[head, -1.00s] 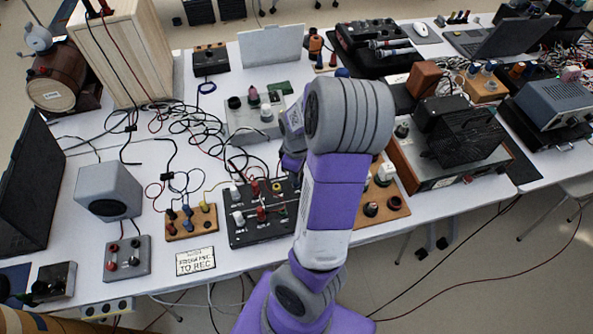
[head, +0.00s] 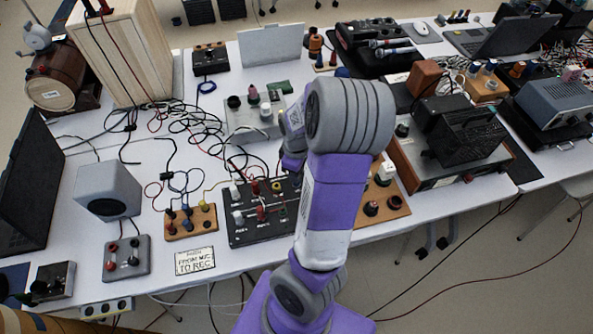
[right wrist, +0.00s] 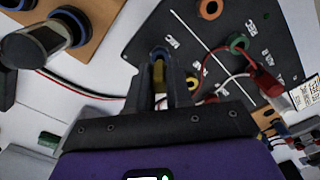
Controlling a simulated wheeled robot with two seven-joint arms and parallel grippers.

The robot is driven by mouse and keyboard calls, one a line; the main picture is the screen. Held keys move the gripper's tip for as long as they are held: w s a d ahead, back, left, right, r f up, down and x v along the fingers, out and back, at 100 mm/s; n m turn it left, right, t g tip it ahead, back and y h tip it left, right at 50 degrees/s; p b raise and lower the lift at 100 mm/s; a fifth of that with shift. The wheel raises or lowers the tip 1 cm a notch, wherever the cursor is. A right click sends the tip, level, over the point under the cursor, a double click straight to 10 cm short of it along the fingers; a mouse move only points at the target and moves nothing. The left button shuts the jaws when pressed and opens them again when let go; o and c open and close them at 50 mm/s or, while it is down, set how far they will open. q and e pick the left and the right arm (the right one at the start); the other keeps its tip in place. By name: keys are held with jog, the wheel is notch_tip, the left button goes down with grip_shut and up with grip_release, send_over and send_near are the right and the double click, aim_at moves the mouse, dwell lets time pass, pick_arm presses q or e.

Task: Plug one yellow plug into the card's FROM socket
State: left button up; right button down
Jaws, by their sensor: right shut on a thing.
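The card (head: 195,261) lies at the front of the table and reads FROM MIC TO REC; its edge shows in the right wrist view (right wrist: 306,93). The black socket panel (head: 240,235) stands right of it, partly hidden by my right arm. The wrist view shows the panel (right wrist: 222,50) with an orange-ringed socket, a green-ringed socket and a red plug (right wrist: 266,82). My right gripper (right wrist: 160,58) is over the panel's edge, shut on a yellow plug (right wrist: 158,76) between its fingers. The plug's tip is unclear. The head view hides this gripper behind my arm. My left gripper is out of view.
A wooden block (head: 175,232) with blue and yellow plugs stands left of the panel. A grey speaker (head: 108,190) and a grey box (head: 126,270) are further left. Loose cables (head: 195,125) cover the table behind. A wooden socket board (head: 395,208) lies right of my arm.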

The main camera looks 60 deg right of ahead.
jog(key=shift+f+b, duration=0.85)
jog(key=shift+f, duration=0.05)
jog(key=c, duration=1)
grip_release()
jog(key=shift+o, duration=0.2)
jog(key=shift+r, duration=0.1)
jog(key=shift+r+p, duration=3.4)
jog(key=shift+r, duration=0.35)
